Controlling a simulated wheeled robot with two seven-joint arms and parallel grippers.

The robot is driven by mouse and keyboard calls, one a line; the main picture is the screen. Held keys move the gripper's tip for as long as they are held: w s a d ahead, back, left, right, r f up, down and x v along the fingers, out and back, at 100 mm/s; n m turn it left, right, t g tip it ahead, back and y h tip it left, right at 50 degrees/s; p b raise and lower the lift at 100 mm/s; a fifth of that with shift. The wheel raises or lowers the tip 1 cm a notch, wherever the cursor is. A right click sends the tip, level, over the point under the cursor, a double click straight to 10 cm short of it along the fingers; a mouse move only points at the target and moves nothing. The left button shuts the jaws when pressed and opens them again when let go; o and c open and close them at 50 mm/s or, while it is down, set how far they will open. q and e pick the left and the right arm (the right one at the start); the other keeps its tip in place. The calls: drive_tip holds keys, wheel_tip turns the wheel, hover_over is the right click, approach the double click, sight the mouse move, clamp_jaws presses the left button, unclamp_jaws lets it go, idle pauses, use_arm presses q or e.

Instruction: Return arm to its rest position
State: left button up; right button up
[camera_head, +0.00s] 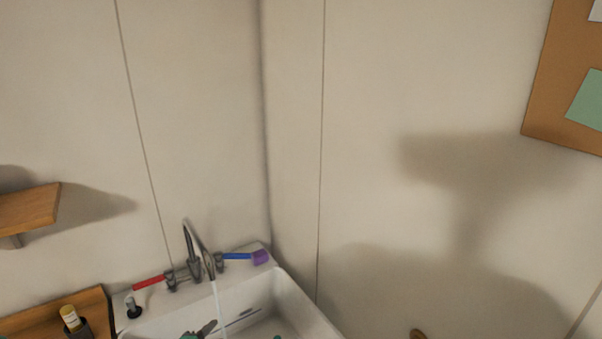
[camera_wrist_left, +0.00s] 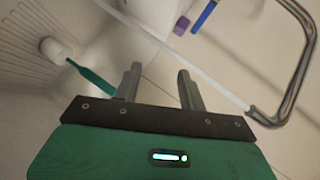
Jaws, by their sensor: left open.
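My left gripper (camera_wrist_left: 159,80) shows in the left wrist view with its two grey fingers apart and nothing between them. A green-handled thing with a pale round end (camera_wrist_left: 56,50) lies just left of the fingers; part of its handle is hidden behind the left finger. In the head view, a small green and grey shape (camera_head: 205,330) shows low in the sink, cut off by the bottom edge; I cannot tell whether it is part of my gripper. My right gripper is in neither view.
A white sink (camera_head: 310,318) stands in the corner, with a curved metal faucet (camera_head: 193,250) and running water (camera_head: 218,305). The faucet is right of my fingers in the wrist view (camera_wrist_left: 305,70). A wooden shelf (camera_head: 28,208) juts from the left wall. A bottle (camera_head: 72,320) stands at lower left.

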use_arm(q)
drive_tip(key=s+n+g+y, duration=0.3)
drive_tip(key=s+n+g, duration=0.95)
drive_tip(key=s, duration=2.15)
wheel_tip(320, 180, down, 30)
drive_tip(key=n+t+b, duration=0.1)
drive_tip(key=n, duration=0.1)
use_arm(e)
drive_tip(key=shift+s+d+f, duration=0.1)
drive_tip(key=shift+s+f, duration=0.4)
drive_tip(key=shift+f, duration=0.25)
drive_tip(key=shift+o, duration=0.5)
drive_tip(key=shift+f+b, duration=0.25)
drive_tip(key=shift+b, duration=0.25)
use_arm(q)
drive_tip(key=s+a+f, duration=0.2)
drive_tip(key=s+f, duration=0.8)
drive_tip(key=f, duration=0.1)
drive_tip(key=s+a+f+g, duration=0.1)
drive_tip(key=s+f, duration=0.9)
drive_tip(key=f, duration=0.1)
drive_tip(key=shift+s+a+f+y, duration=0.15)
drive_tip(key=shift+a+f+y, duration=0.1)
drive_tip(key=shift+a+y, duration=0.1)
drive_tip(key=shift+c, duration=0.2)
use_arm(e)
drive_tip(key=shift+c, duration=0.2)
